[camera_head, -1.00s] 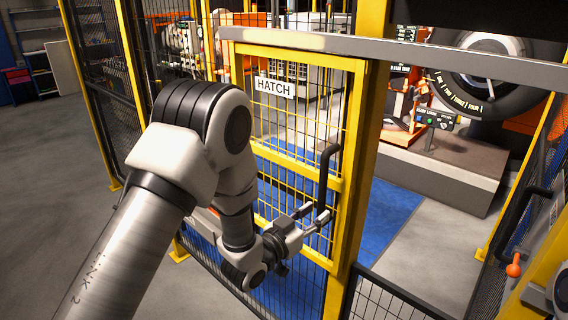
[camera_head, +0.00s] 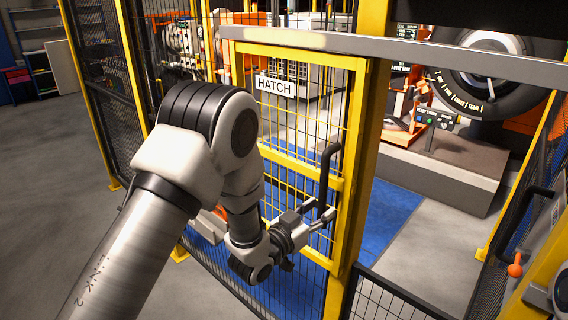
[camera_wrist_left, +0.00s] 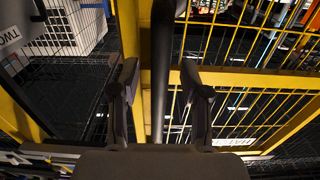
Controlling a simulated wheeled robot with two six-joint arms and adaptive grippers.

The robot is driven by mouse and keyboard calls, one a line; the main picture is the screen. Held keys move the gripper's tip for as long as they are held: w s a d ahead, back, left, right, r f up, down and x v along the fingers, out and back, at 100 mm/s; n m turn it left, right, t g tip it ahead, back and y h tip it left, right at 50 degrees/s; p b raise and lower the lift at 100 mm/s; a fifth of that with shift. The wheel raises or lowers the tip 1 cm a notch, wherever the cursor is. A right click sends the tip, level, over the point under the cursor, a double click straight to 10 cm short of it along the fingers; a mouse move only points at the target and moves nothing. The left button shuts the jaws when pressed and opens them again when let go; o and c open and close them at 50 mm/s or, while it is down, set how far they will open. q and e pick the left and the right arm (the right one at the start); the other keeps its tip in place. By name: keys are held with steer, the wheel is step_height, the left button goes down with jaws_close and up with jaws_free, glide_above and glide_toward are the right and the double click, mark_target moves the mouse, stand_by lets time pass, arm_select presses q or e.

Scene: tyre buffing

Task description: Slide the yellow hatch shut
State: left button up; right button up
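The yellow hatch (camera_head: 356,130) is a yellow-framed mesh panel with a white HATCH sign (camera_head: 275,87). Its black upright bar handle (camera_head: 324,178) is on the right side of the panel. My left gripper (camera_head: 319,210) is at the lower end of this handle. In the left wrist view, the two fingers of the left gripper (camera_wrist_left: 162,100) are spread apart, with the dark handle bar (camera_wrist_left: 162,60) running between them. Space shows on both sides of the bar, and I see no finger closed on it. My right gripper is not in view.
A grey rail (camera_head: 430,50) runs across above the hatch. Black mesh fencing with yellow posts (camera_head: 368,150) stands around it. Behind are a blue floor mat (camera_head: 395,210) and a machine with a large tyre (camera_head: 480,75). Grey floor (camera_head: 60,190) is clear at left.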

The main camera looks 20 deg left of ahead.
arm_select(q)
steer(key=b+v, duration=0.1)
steer(key=v, duration=0.5)
stand_by(0.3)
steer(key=shift+s, duration=0.1)
